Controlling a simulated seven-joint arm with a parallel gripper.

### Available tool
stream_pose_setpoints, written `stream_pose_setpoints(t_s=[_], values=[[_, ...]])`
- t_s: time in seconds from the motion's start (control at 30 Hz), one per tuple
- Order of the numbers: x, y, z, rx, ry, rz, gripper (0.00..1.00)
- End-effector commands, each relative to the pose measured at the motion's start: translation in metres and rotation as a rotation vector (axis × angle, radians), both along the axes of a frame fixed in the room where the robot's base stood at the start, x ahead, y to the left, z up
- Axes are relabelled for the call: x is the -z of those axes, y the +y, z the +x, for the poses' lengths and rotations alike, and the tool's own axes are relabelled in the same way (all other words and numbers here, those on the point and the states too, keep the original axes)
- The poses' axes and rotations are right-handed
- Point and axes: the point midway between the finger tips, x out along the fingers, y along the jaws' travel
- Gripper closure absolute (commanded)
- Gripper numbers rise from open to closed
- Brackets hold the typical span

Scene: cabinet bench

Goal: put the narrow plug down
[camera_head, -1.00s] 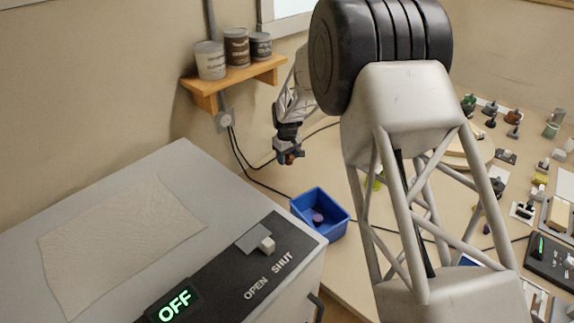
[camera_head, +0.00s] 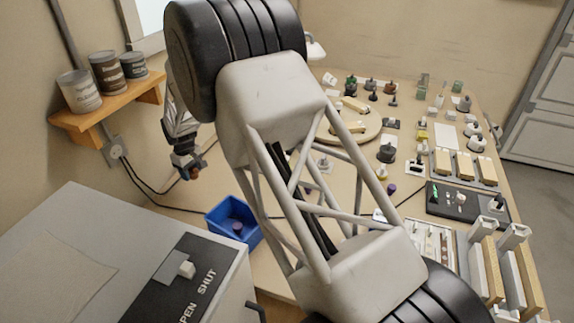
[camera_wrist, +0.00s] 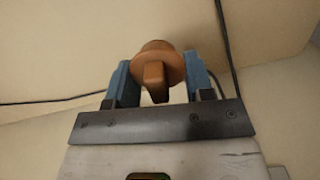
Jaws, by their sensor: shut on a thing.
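My gripper (camera_wrist: 159,85) is shut on an orange-brown plug (camera_wrist: 156,66), held between its two blue fingers in the wrist view. The plug has a round flange with a narrow tab pointing toward the camera. In the head view my gripper (camera_head: 187,170) hangs in the air near the back wall, behind and left of the blue bin. The plug shows there only as a small orange-brown spot (camera_head: 194,173), and its shape cannot be told.
A blue bin (camera_head: 213,222) with a purple piece (camera_head: 236,226) inside stands beside the grey cabinet (camera_head: 60,225). A wooden shelf (camera_head: 88,126) with cans is on the wall. Cables run along the bench. Many small parts and a round wooden board (camera_head: 352,137) fill the right side.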

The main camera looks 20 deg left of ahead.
Motion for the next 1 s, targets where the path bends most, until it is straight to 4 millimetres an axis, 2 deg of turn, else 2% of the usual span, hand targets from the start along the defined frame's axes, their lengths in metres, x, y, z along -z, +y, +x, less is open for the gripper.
stream_pose_setpoints(t_s=[0.23, 0.5, 0.77, 1.0], values=[[-0.011, 0.000, 0.000, 0.000, -0.001, 0.002, 0.74], [-0.053, 0.000, 0.000, 0.000, -0.001, 0.002, 0.74], [-0.051, -0.047, 0.035, 0.055, 0.000, 0.000, 0.74], [-0.053, -0.113, 0.077, 0.129, -0.001, 0.000, 0.74]])
